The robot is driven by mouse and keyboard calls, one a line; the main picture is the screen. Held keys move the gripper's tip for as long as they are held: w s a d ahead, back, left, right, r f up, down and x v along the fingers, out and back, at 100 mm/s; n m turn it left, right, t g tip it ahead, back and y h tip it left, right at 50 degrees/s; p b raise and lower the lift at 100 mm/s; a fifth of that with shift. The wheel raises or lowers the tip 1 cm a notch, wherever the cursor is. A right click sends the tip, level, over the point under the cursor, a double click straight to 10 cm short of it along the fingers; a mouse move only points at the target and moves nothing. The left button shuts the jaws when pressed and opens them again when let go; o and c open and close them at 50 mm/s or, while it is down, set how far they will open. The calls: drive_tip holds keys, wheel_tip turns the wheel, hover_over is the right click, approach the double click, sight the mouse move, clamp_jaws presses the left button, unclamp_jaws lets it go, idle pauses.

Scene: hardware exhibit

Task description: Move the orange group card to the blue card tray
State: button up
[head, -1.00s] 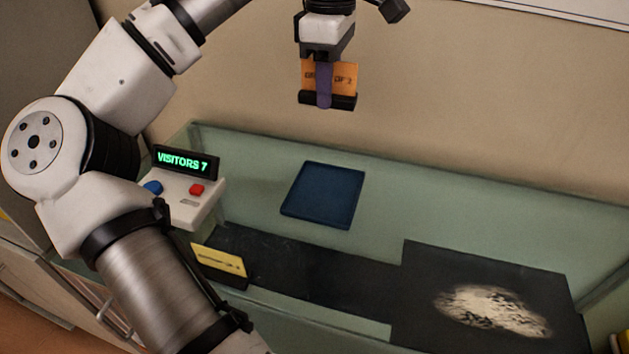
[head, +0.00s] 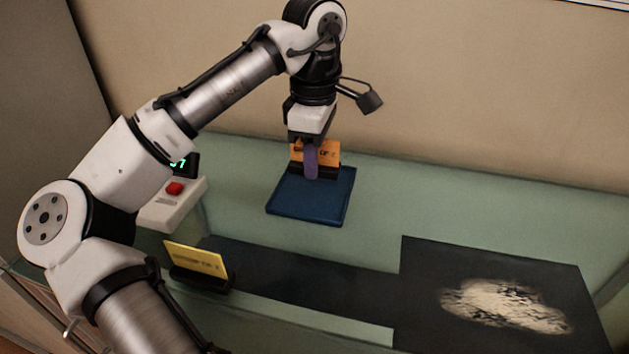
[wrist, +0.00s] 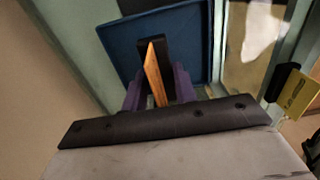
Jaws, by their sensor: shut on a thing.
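The orange group card (head: 326,153) stands in a small black holder at its foot. My gripper (head: 311,162) is shut on the orange card, with a purple finger in front of it. The card and holder are over the back part of the blue card tray (head: 300,213); I cannot tell whether the holder touches the tray. In the wrist view the card (wrist: 154,72) shows edge-on between the purple fingers, in front of the blue tray (wrist: 113,47). The tray is otherwise empty.
A yellow card (head: 197,262) in a black holder stands at the front left on a dark strip (head: 300,272). A counter box with a red button (head: 174,188) is partly hidden behind my arm. A dark panel with a pale patch (head: 505,305) lies at the right.

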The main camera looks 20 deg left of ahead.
wheel_tip(320, 180, down, 4)
drive_tip(key=b, duration=0.3)
drive_tip(key=shift+r, duration=0.1)
drive_tip(key=o, duration=1)
drive_tip(key=shift+f, duration=0.2)
drive_tip(key=shift+c, duration=0.2)
wheel_tip(320, 180, up, 12)
drive_tip(key=shift+r, duration=0.2)
